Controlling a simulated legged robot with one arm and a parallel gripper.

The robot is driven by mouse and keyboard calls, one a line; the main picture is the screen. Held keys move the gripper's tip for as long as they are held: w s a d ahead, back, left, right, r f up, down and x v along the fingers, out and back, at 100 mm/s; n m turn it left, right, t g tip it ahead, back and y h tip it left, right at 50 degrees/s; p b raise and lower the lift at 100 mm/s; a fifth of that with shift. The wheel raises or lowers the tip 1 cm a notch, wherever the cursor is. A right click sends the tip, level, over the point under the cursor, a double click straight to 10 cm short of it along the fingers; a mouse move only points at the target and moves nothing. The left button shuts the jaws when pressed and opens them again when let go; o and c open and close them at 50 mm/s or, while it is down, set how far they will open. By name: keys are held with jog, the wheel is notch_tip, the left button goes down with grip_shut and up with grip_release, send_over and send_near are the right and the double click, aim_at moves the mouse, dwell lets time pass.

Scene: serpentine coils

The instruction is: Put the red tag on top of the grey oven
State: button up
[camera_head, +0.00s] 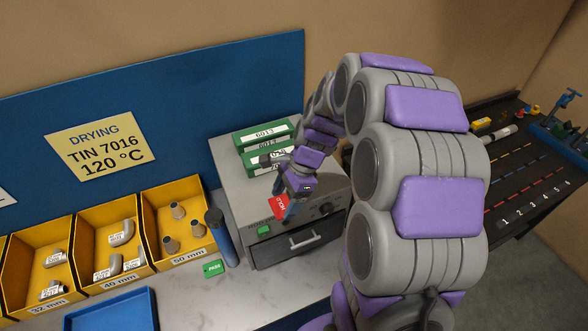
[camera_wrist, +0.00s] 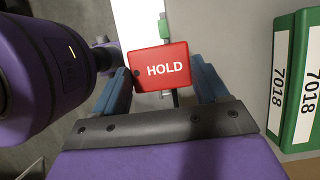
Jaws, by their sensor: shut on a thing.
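The red tag (camera_head: 280,205), marked HOLD, is in my gripper (camera_head: 290,210), in front of the oven's upper front edge in the head view. In the wrist view the red tag (camera_wrist: 160,67) sits between the two blue fingers of my gripper (camera_wrist: 161,82), which is shut on it. The grey oven (camera_head: 232,188) stands on the counter against the blue board, with a dark front and a drawer handle. My arm hides its right part. I cannot tell the exact gap between tag and oven.
Green boxes (camera_head: 262,135) stand at the back of the oven top; the front left of the top looks clear. A green PASS tag (camera_head: 213,268) lies on the counter beside a blue cylinder (camera_head: 221,238). Yellow bins (camera_head: 178,220) stand left.

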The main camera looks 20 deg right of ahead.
jog(key=w, duration=0.4)
jog(key=shift+w+d+f+p, duration=0.15)
jog(key=shift+d+f+p, duration=0.05)
jog(key=shift+p, duration=0.1)
jog(key=w+d, duration=0.1)
jog(key=d, duration=0.1)
jog(key=w+d, duration=0.2)
jog(key=d, duration=0.1)
jog(key=w+d+f, duration=0.1)
jog(key=d, duration=0.1)
jog(key=shift+w+d+p, duration=0.2)
jog(key=shift+w+p, duration=0.15)
jog(key=shift+w, duration=0.05)
jog(key=a+f, duration=0.3)
jog(key=shift+a+p, duration=0.3)
jog(key=shift+d, duration=0.35)
jog(key=o, duration=0.6)
jog(key=shift+d+f, duration=0.15)
jog(key=shift+d, duration=0.85)
jog(key=o, duration=0.3)
jog(key=shift+d, duration=0.3)
jog(key=shift+o, duration=0.6)
jog(key=shift+a+f, duration=0.1)
jog(key=shift+a, duration=0.15)
jog(key=shift+a+r, duration=0.2)
jog(key=shift+a, duration=0.8)
